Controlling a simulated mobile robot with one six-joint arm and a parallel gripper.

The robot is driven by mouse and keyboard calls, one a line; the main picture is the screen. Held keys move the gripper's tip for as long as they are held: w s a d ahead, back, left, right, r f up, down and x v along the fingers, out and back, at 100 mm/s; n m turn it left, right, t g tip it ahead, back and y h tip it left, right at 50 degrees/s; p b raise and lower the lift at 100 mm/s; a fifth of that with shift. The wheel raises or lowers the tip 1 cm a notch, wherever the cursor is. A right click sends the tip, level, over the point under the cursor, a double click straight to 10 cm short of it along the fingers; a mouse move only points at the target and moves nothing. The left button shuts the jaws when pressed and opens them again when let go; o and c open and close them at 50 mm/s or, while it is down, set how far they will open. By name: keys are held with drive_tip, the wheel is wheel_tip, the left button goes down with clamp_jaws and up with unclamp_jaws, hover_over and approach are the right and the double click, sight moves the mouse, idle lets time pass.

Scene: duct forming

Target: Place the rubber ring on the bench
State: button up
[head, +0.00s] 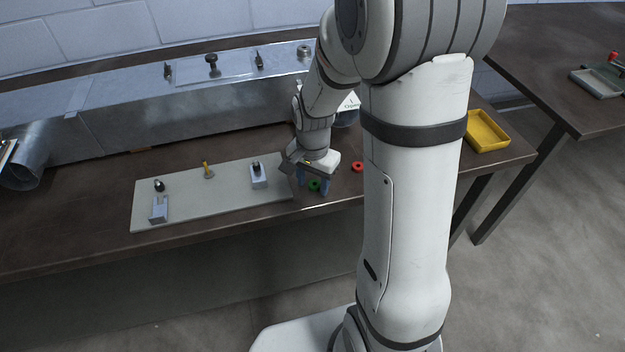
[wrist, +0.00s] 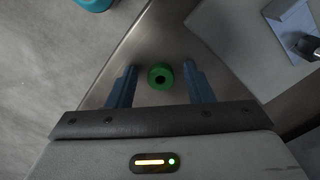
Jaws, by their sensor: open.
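A small green ring (head: 314,186) lies on the dark brown bench (head: 60,215), just right of a pale board. A red ring (head: 358,167) lies on the bench further right, close to my arm in the head view. My gripper (head: 314,190) is open and low over the bench at the green ring. In the wrist view the green ring (wrist: 160,77) sits between the two blue fingers of my gripper (wrist: 160,82), with a gap on each side. I cannot tell which ring is the rubber one.
The pale board (head: 215,190) carries small metal blocks and a yellow peg (head: 207,168). A long metal duct (head: 180,110) runs along the back. A yellow tray (head: 487,132) stands at the bench's right end. My arm hides part of the bench.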

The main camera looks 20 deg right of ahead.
sight(313, 186)
drive_tip(key=shift+r, duration=0.1)
wheel_tip(313, 186, up, 12)
drive_tip(key=p, duration=0.1)
drive_tip(key=s+r+n+t, duration=0.2)
drive_tip(key=s+n, duration=0.7)
drive_tip(key=s, duration=0.5)
drive_tip(key=shift+d+r, duration=0.2)
drive_tip(key=shift+r, duration=0.65)
wheel_tip(313, 186, up, 3)
drive_tip(key=p, duration=0.3)
drive_tip(key=shift+r+t, duration=0.2)
drive_tip(key=shift+t, duration=0.1)
